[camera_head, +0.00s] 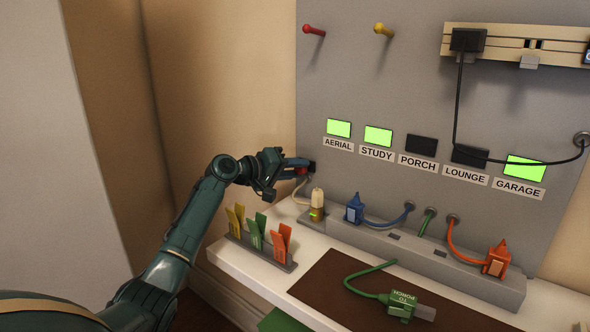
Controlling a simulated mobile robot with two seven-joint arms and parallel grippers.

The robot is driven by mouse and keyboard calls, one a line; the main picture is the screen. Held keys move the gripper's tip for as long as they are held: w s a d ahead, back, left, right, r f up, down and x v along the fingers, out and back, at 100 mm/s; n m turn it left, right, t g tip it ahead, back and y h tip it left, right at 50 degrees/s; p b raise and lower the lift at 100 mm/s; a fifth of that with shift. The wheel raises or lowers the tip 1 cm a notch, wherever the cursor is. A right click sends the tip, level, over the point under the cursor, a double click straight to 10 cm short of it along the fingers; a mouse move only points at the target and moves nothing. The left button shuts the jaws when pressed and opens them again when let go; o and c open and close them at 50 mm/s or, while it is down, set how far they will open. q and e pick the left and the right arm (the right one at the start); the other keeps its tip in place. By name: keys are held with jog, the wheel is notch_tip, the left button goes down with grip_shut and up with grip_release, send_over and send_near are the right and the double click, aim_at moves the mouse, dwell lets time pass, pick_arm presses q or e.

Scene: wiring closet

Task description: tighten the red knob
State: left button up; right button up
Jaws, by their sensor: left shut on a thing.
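The red knob (302,171) is at the lower left edge of the grey panel, beside the AERIAL label. Only a small red part of it shows; my gripper hides the rest. My left gripper (304,167) reaches in from the left and is shut on the knob, its fingers pointing right toward the panel. How far the knob is turned cannot be seen. My right gripper is not in view.
A cream plug (317,209) and a blue plug (354,209) stand on the grey trunking below. A green plug (407,303) lies on the brown mat (325,278). A red peg (313,30) is high on the panel.

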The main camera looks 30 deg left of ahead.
pick_arm(q)
jog(key=shift+m, duration=0.3)
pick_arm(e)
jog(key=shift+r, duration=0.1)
pick_arm(q)
jog(key=m+y+p, duration=0.2)
jog(key=m+p, duration=0.1)
jog(key=shift+d+r+m+g+y+p, duration=0.1)
jog(key=shift+m+g+y+p, duration=0.2)
jog(key=shift+y, duration=0.1)
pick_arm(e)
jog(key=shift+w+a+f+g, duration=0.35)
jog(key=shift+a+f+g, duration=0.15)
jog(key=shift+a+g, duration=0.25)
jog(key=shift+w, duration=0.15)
pick_arm(q)
jog(key=o, duration=1)
